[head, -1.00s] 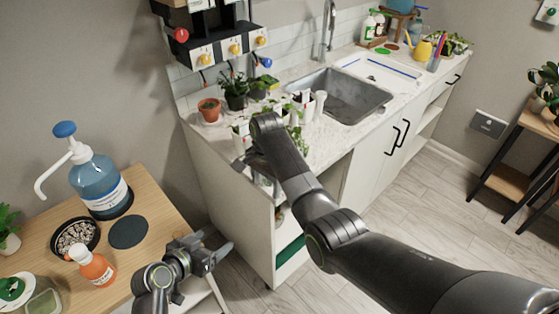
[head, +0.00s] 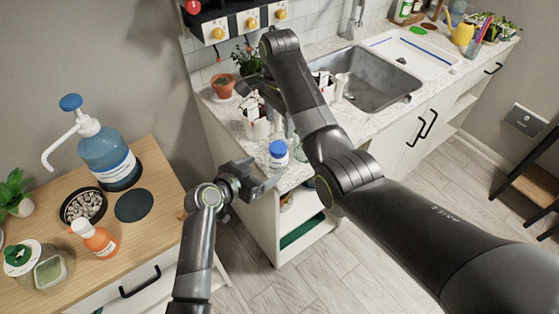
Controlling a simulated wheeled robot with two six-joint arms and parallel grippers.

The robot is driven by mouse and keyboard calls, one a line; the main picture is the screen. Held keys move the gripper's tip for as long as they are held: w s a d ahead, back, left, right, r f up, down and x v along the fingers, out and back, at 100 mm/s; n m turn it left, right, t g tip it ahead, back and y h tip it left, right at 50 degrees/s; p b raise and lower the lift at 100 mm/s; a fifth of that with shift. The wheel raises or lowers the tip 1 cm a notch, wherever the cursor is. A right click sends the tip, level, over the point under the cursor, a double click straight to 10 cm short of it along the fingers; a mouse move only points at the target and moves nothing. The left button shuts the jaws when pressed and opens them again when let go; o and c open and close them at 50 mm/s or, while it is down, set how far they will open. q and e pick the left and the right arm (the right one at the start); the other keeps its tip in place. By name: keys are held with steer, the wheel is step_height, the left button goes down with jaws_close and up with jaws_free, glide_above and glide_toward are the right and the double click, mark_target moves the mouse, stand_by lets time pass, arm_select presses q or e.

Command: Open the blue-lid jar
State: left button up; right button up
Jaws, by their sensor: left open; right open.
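The blue-lid jar (head: 278,152) is white with a blue cap and stands upright on the front corner of the marble counter. The cap is on it. My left gripper (head: 262,178) is open and empty, just to the lower left of the jar and off the counter's edge. I see no contact between them. My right gripper (head: 252,88) is above the back of the counter, near the white pots. It is partly hidden behind its own arm, and I see nothing held in it.
White pots with seedlings (head: 257,126) stand just behind the jar. A terracotta pot (head: 223,86) and the sink (head: 372,82) lie farther back.

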mark_target(273, 164)
arm_select(q)
steer(key=x, duration=0.8)
steer(key=shift+w+d, duration=0.15)
arm_select(e)
steer(key=shift+s+a+r, duration=0.1)
steer(key=shift+s+a, duration=0.05)
arm_select(q)
jaws_close()
arm_select(e)
steer(key=shift+f, duration=4)
